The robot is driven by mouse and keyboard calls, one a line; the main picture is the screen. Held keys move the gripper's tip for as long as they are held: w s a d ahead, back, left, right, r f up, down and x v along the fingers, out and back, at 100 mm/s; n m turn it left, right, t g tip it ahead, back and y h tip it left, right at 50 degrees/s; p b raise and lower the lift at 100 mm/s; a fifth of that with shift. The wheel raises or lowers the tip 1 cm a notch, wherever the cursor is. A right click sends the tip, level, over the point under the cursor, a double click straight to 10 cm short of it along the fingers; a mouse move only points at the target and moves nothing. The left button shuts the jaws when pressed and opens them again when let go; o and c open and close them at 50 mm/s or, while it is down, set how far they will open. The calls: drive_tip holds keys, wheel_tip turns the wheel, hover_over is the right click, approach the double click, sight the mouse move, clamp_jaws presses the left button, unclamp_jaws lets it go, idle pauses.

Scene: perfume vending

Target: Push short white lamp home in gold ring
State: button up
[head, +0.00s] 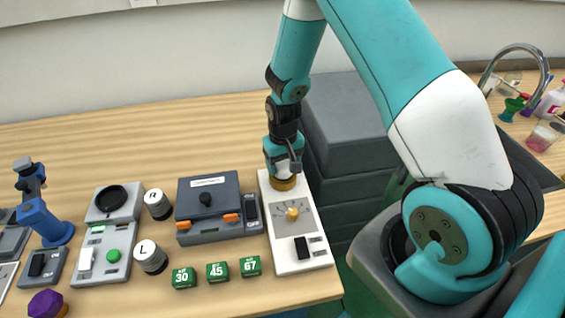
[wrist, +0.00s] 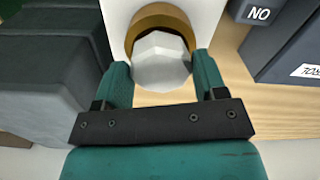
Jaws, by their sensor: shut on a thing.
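The short white lamp (wrist: 160,58) is a faceted white piece between the two fingers of my gripper (wrist: 163,80) in the wrist view. The gold ring (wrist: 158,17) curves around the far side of the lamp on a white panel. I cannot tell how deep the lamp sits in it. In the head view my gripper (head: 283,172) points down over the gold ring (head: 284,184) at the far end of the white panel (head: 285,260).
The white panel also carries a yellow knob (head: 292,213) and a black switch (head: 302,248). A dark grey box (head: 208,209) with orange latches stands to the left. Grey stacked blocks (head: 343,125) stand close on the right. Green number blocks (head: 217,272) lie near the front edge.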

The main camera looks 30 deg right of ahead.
drive_tip(key=shift+f, duration=0.1)
drive_tip(key=o, duration=1)
drive_tip(key=shift+r+p, duration=2.65)
drive_tip(key=shift+r, duration=0.9)
